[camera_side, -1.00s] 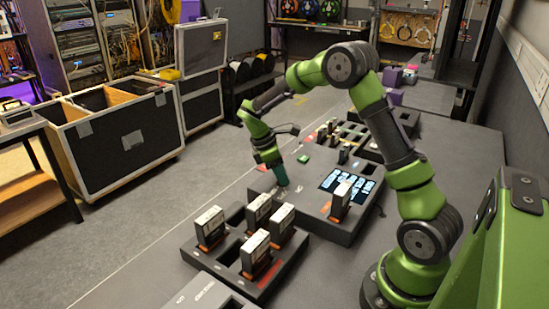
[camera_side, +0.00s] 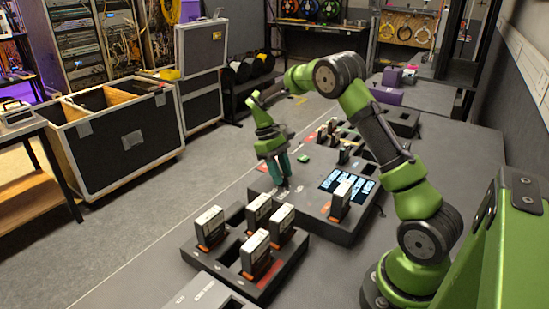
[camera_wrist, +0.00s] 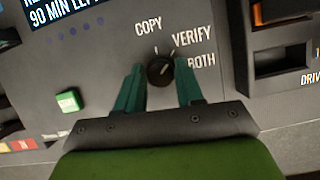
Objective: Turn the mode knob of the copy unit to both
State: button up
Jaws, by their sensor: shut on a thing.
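The copy unit (camera_side: 318,222) is a dark grey box on the bench, with a lit screen (camera_side: 350,184) and a green button (camera_wrist: 68,100). Its mode knob (camera_wrist: 160,71) is small, round and black in the wrist view, with the printed words COPY, VERIFY and BOTH around its upper and right sides. A light mark on the knob faces up and right, roughly towards VERIFY. My gripper (camera_wrist: 160,76) is down at the panel with its teal fingers on either side of the knob, shut on it. In the side view my gripper (camera_side: 282,184) hides the knob.
A drive (camera_side: 341,201) stands upright in the copy unit, right of the gripper. A dark tray (camera_side: 262,287) with several upright drives lies in front. More trays with small parts stand behind the unit. The wrist view shows a drive slot (camera_wrist: 283,59) right of the lettering.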

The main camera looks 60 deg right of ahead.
jog(key=m, duration=0.2)
jog(key=m+y, duration=0.1)
jog(key=m, duration=0.1)
jog(key=shift+d+m+t+y, duration=0.15)
jog(key=shift+m+t+y, duration=0.15)
jog(key=shift+t, duration=0.1)
jog(key=shift+m+t+y, duration=0.3)
jog(key=shift+m+y, duration=0.2)
jog(key=shift+m, duration=1.2)
jog(key=o, duration=1)
jog(key=shift+s, duration=0.1)
jog(key=shift+d, duration=0.1)
jog(key=v, duration=1.6)
jog(key=shift+d+r, duration=0.25)
jog(key=shift+r, duration=0.1)
